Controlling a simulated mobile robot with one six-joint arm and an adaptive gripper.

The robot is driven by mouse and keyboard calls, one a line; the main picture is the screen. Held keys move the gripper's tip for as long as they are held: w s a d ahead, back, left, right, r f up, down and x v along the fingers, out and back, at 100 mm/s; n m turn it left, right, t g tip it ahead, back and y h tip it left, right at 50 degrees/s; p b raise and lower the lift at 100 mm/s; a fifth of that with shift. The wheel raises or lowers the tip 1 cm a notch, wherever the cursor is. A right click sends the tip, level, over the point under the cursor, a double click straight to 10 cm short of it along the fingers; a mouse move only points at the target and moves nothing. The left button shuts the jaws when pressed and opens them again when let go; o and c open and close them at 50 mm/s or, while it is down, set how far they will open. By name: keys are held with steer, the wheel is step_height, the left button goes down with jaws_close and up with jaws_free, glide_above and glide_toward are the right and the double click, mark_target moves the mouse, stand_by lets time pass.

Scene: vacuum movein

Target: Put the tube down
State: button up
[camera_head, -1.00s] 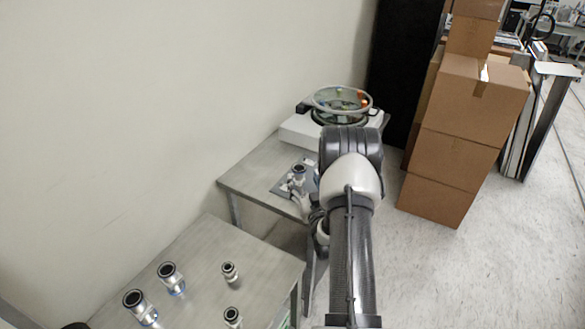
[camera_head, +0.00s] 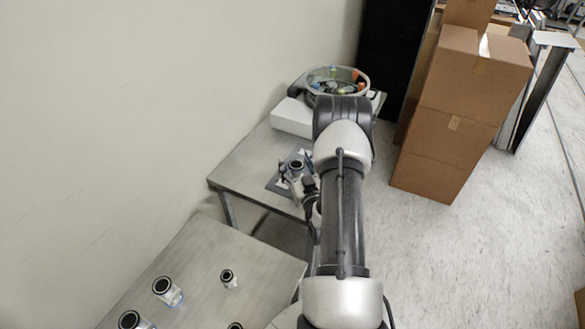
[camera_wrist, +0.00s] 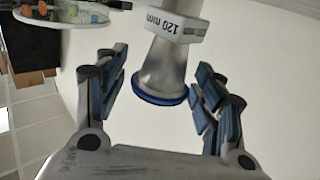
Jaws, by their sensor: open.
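The tube (camera_head: 296,167) is a metal fitting with a dark round opening. It stands upright on a small dark plate (camera_head: 276,184) on the far table. In the wrist view the tube (camera_wrist: 163,70) shows a flared end with a blue ring and a white block marked "120 mm". My gripper (camera_wrist: 160,88) is open, with a finger on each side of the tube and visible gaps between. In the head view my gripper (camera_head: 302,184) is at the tube, partly hidden by my arm.
A round container (camera_head: 337,82) with coloured items stands behind on the far table, beside a white box (camera_head: 292,116). Several similar fittings (camera_head: 168,291) stand on the near table (camera_head: 215,250). Cardboard boxes (camera_head: 450,120) are stacked at right. A wall borders the left.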

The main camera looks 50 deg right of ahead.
steer(key=shift+s+a, duration=0.1)
steer(key=shift+s, duration=0.05)
steer(key=shift+c, duration=0.5)
steer(key=shift+r, duration=0.1)
jaws_close()
